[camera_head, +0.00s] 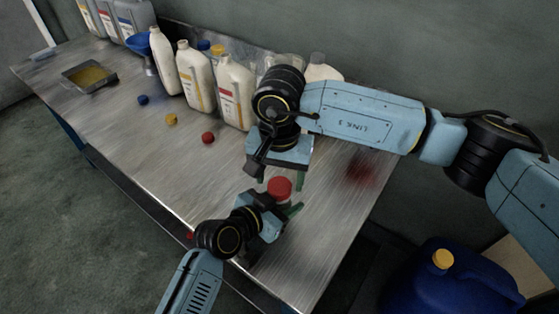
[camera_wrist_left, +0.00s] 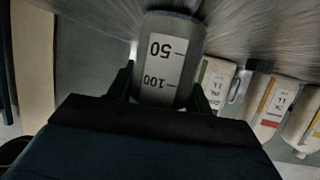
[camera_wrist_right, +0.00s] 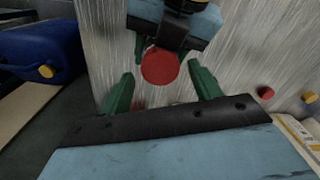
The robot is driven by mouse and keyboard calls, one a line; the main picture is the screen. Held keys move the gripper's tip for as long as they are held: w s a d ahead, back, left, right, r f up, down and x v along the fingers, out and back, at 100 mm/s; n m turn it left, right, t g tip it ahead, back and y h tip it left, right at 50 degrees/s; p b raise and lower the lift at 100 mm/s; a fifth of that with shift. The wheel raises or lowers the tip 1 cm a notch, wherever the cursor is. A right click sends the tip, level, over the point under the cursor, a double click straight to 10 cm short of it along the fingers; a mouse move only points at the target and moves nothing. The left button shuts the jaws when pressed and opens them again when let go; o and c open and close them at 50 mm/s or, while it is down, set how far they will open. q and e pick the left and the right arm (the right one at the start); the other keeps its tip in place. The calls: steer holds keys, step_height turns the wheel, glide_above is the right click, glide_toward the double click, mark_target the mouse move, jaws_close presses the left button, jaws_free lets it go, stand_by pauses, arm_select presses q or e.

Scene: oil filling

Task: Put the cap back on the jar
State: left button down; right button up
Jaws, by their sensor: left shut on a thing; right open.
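A grey jar (camera_wrist_left: 172,50) with a white label marked 50 and 100 stands between the fingers of my left gripper (camera_wrist_left: 164,92), which is shut on it. The red cap (camera_head: 279,187) appears on top of the jar in the head view; how well it is seated cannot be told. The red cap also shows in the right wrist view (camera_wrist_right: 160,67). My right gripper (camera_head: 281,179) hangs just above, open, with a green finger on each side of the cap and gaps between. Most of the jar is hidden in the head view.
White bottles (camera_head: 236,90) stand at the back of the metal table (camera_head: 165,145). Loose blue (camera_head: 143,100), yellow (camera_head: 171,119) and red (camera_head: 208,138) caps lie in front of them. A tray (camera_head: 88,76) lies at far left; a blue canister (camera_head: 440,285) stands beyond the right edge.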

steer(key=shift+f, duration=1.05)
steer(key=c, duration=1)
steer(key=m, duration=1)
steer(key=o, duration=1.1)
steer(key=shift+c, duration=0.2)
